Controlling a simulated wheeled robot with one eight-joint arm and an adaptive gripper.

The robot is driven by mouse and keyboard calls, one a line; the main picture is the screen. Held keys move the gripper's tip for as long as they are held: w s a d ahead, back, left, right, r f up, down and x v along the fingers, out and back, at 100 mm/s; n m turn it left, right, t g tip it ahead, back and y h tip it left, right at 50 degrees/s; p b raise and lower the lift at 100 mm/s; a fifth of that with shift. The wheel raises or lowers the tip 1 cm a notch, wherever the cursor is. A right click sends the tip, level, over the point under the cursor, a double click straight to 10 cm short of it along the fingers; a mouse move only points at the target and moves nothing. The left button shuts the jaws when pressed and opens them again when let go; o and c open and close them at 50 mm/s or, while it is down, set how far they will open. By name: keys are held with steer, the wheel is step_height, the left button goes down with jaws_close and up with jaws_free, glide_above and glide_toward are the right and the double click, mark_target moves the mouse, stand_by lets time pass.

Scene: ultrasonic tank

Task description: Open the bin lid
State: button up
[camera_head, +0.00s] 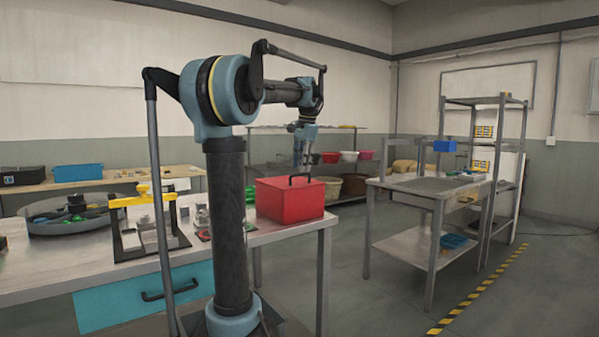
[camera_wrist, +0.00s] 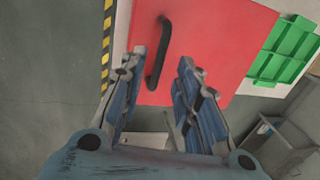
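The red bin (camera_head: 290,205) stands near the right end of the workbench, with its flat red lid (camera_head: 289,184) lying closed on top. A black bar handle (camera_head: 299,180) sits on the lid. In the wrist view the lid (camera_wrist: 215,40) fills the upper middle, with the black handle (camera_wrist: 158,55) left of centre. My gripper (camera_wrist: 163,60) is open, its two blue fingers apart. The handle appears beyond the fingertips, nearer the left finger, and no contact is visible. In the head view my gripper (camera_head: 303,165) hangs above and just behind the bin; its fingertips are hard to make out.
Green trays (camera_wrist: 285,50) lie beside the bin. A yellow-topped fixture (camera_head: 143,200) and a round tank (camera_head: 75,220) stand on the bench to the left. A metal table (camera_head: 400,186) stands apart to the right, with open floor between.

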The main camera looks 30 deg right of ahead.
steer(key=shift+w+f, duration=0.25)
steer(key=shift+f, duration=1.05)
jaws_close()
steer(key=shift+r, duration=0.2)
